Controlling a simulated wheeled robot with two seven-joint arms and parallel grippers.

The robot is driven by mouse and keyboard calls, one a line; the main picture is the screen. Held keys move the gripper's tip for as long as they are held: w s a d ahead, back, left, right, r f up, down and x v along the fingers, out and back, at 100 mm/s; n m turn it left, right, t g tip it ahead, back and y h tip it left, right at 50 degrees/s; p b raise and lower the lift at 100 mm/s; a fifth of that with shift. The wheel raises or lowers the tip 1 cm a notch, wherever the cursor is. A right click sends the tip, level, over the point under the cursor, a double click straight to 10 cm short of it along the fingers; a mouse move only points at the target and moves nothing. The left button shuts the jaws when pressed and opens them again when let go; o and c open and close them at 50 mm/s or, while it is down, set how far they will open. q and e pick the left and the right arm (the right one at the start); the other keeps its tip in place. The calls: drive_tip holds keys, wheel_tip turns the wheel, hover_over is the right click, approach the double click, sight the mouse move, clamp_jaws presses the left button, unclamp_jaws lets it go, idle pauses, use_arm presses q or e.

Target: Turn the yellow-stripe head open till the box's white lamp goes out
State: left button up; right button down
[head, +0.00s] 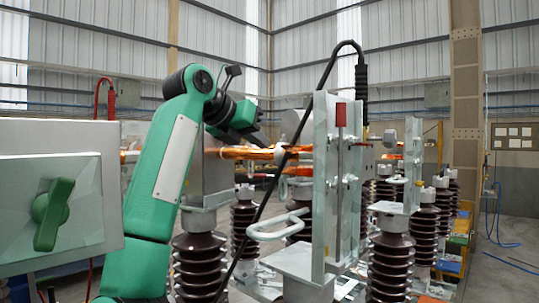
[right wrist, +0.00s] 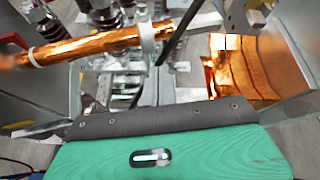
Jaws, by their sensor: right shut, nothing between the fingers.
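A grey box (head: 20,135) with a green turn handle (head: 52,212) on its front plate stands at the left edge of the head view. The handle is near upright, leaning slightly. I make out no lit white lamp on the box, and no head with a clear yellow stripe. A steel frame (head: 323,180) with a red mark (head: 341,115) stands right of centre. My right gripper (head: 262,138) is shut and empty, high up beside orange-copper bars (head: 245,153), left of that frame. In the right wrist view its fingers are hard to make out. My left gripper is out of view.
Brown ribbed insulators (head: 388,265) stand under the frames. A black cable (head: 290,150) hangs between my right arm and the steel frame. A looped metal bar (head: 280,228) juts left from the frame. A copper bar (right wrist: 100,45) and copper sheet (right wrist: 245,70) lie close in the right wrist view.

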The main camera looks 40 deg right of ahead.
drive_tip(key=s+a+r+t+y, duration=0.2)
drive_tip(key=a+r+y, duration=0.1)
drive_tip(key=a+r, duration=0.15)
drive_tip(key=shift+n+y, duration=0.3)
drive_tip(key=shift+n, duration=0.1)
drive_tip(key=shift+w+d+r+p+x, duration=0.2)
drive_tip(key=shift+p+x, duration=0.6)
drive_tip(key=shift+x, duration=1.4)
drive_tip(key=shift+w+d+r+p+x, duration=0.2)
drive_tip(key=shift+p+x, duration=0.55)
drive_tip(key=shift+x, duration=1.45)
drive_tip(key=shift+w+d+r+p+x, duration=0.2)
drive_tip(key=shift+p+x, duration=0.6)
drive_tip(key=shift+x, duration=1.4)
drive_tip(key=shift+a, duration=0.2)
